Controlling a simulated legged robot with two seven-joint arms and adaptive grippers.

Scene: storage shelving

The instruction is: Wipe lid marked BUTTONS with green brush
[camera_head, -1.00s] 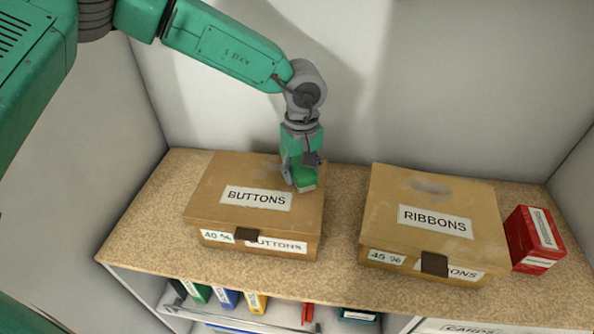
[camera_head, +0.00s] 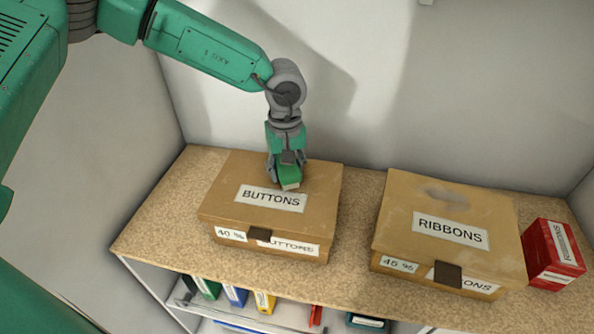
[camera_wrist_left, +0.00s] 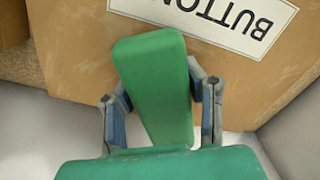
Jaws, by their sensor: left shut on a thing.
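The cardboard box marked BUTTONS (camera_head: 225,200) stands on the shelf top with its lid shut, and its lid label reads BUTTONS. My left gripper (camera_head: 287,173) is over the back part of that lid, pointing down. It is shut on the green brush (camera_head: 289,176), whose lower end is at the lid just behind the label; I cannot tell for sure whether it touches. In the left wrist view the green brush (camera_wrist_left: 155,80) sits between the two fingers, with the lid (camera_wrist_left: 75,60) beyond it. No right gripper shows.
A box marked RIBBONS (camera_head: 400,225) with a dark smudge on its lid stands to the right. A red box (camera_head: 553,254) is beside it. Bare shelf top (camera_head: 160,215) lies left of the BUTTONS box. Coloured binders (camera_head: 235,295) stand on the shelf below.

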